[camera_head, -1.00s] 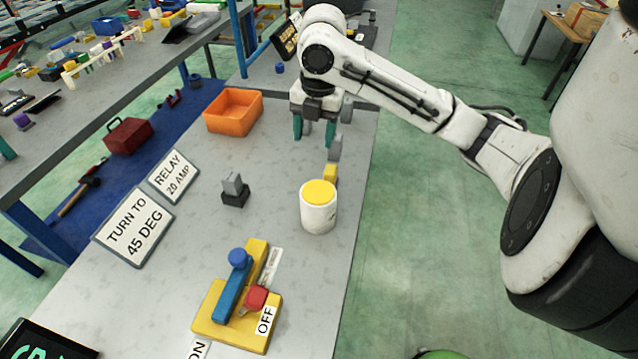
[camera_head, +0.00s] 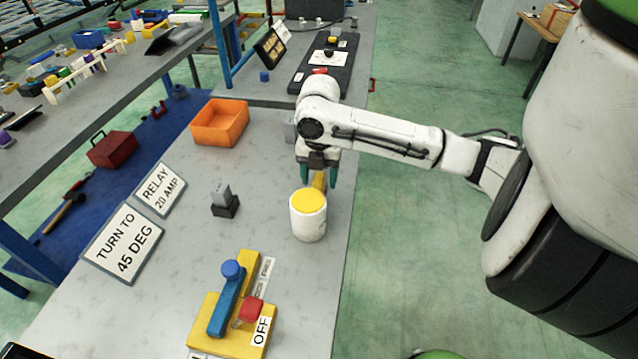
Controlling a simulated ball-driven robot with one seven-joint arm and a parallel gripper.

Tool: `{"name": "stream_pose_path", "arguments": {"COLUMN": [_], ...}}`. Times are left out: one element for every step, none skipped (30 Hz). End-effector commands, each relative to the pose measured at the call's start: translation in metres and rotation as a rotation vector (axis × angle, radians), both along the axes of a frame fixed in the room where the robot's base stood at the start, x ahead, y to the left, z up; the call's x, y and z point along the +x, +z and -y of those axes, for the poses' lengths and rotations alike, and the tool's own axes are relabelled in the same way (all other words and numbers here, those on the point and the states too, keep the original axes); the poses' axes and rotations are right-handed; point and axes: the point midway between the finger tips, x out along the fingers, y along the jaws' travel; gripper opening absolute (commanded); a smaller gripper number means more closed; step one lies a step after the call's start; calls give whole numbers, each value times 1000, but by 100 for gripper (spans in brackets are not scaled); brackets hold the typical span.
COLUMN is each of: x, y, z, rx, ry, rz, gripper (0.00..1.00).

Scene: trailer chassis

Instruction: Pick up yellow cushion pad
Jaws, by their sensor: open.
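The yellow cushion pad (camera_head: 319,181) appears as a small yellow block on the grey bench, just behind a white cylinder with a yellow top. The cylinder hides its lower part. My gripper (camera_head: 318,177) points down, with its teal fingers open, one to the left and one to the right of the pad in the picture. I see no contact between fingers and pad; their exact depth relative to it is hard to tell.
The white cylinder (camera_head: 308,220) stands close in front of my gripper. An orange bin (camera_head: 220,122) sits at the back left. A grey block on a dark base (camera_head: 224,203) and a yellow lever fixture (camera_head: 213,316) are nearer. The bench's right edge is close by.

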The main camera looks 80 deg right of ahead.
Motion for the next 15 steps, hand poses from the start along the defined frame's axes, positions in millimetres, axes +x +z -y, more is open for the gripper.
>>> {"name": "stream_pose_path", "arguments": {"x": [0, 0, 0, 0, 0, 0, 0, 0, 0, 0, 0, 0, 0, 0, 0], "y": [-4, -6, -8, -9, -9, -10, -10, -10, -9, -9, -9, -9, -9, -9, -9], "z": [0, 0, 0, 0, 0, 0, 0, 0, 0, 0, 0, 0, 0, 0, 0], "rx": [1, 0, 0, 0, -1, -1, -1, -1, -1, -1, -1, -1, -1, -1, -1], "ry": [0, 0, 1, 1, 1, 1, 1, 1, 1, 1, 1, 1, 1, 1, 1], "rz": [0, 0, 0, 0, 0, 0, 0, 0, 0, 0, 0, 0, 0, 0, 0], "gripper": [60, 60, 60, 60, 60, 60, 60, 60, 60, 60, 58, 54, 51, 48, 44]}}
